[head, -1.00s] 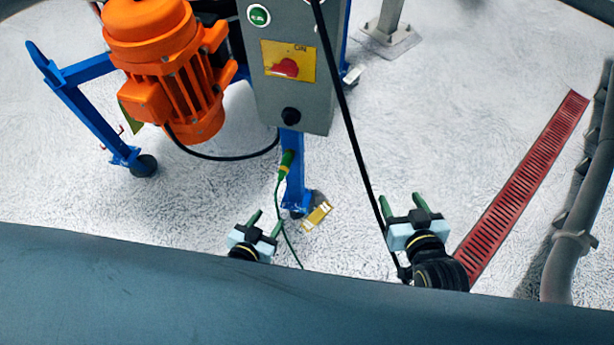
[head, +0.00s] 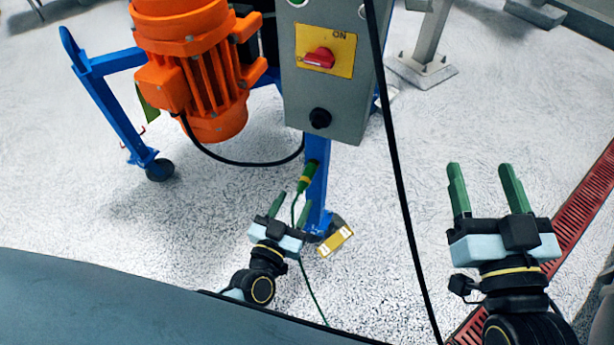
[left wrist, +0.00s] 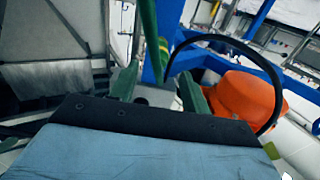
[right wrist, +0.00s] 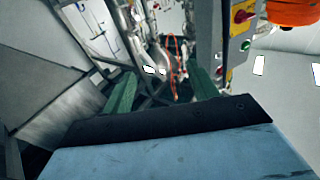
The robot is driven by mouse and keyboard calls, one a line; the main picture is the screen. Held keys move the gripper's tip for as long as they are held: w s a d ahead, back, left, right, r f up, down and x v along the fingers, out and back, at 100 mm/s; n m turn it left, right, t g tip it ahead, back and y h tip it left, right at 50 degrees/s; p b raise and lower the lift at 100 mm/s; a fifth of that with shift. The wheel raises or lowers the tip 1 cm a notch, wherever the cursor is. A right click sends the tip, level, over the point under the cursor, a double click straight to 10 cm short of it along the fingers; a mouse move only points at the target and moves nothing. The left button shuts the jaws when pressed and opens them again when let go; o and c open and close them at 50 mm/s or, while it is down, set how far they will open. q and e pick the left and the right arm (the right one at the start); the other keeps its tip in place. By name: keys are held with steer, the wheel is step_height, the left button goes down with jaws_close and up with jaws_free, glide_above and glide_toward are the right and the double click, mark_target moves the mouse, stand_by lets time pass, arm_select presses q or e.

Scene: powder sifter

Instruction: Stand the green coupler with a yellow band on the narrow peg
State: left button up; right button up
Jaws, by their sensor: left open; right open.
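The green coupler with a yellow band (head: 307,177) is against the front of the blue leg below the grey control box in the head view, with a thin green cable hanging from it. My left gripper (head: 291,205) is open and empty just below and left of the coupler. In the left wrist view, the green coupler (left wrist: 149,32) with its yellow band shows beyond and between the open fingers. My right gripper (head: 484,176) is open and empty over the floor at right; its open fingers also show in the right wrist view (right wrist: 161,88). I cannot make out the narrow peg.
The grey control box (head: 340,85) with a red switch stands above the blue leg. An orange motor (head: 205,80) is at left. A black cable (head: 400,190) runs down between my grippers. A yellow tag (head: 335,243) is near the leg foot. A red floor grate (head: 583,200) lies at right.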

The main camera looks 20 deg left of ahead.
mark_target(303, 185)
arm_select(q)
steer(key=shift+w, duration=0.45)
steer(key=w, duration=0.1)
steer(key=w+b, duration=0.1)
steer(key=w, duration=0.1)
steer(key=w+b, duration=0.1)
steer(key=shift+w+d+f, duration=0.1)
steer(key=shift+w+d, duration=0.1)
steer(key=shift+d, duration=0.05)
steer(key=shift+w+d, duration=0.1)
steer(key=shift+w, duration=0.85)
steer(key=shift+w+d, duration=0.1)
steer(key=shift+w, duration=0.75)
arm_select(e)
steer(key=shift+s+a+r+t+y, duration=0.1)
steer(key=shift+s+r+t+y, duration=0.25)
steer(key=shift+r+t, duration=0.5)
steer(key=shift+s+a+r+t+y, duration=0.1)
steer(key=shift+s+r+t+y, duration=0.2)
steer(key=shift+r+t, duration=0.5)
steer(key=shift+s+r+t+y, duration=0.35)
steer(key=shift+r+t, duration=0.1)
steer(key=shift+r, duration=0.7)
steer(key=shift+r, duration=0.15)
arm_select(q)
steer(key=shift+p, duration=0.4)
arm_select(e)
steer(key=shift+r, duration=0.25)
arm_select(q)
jaws_close()
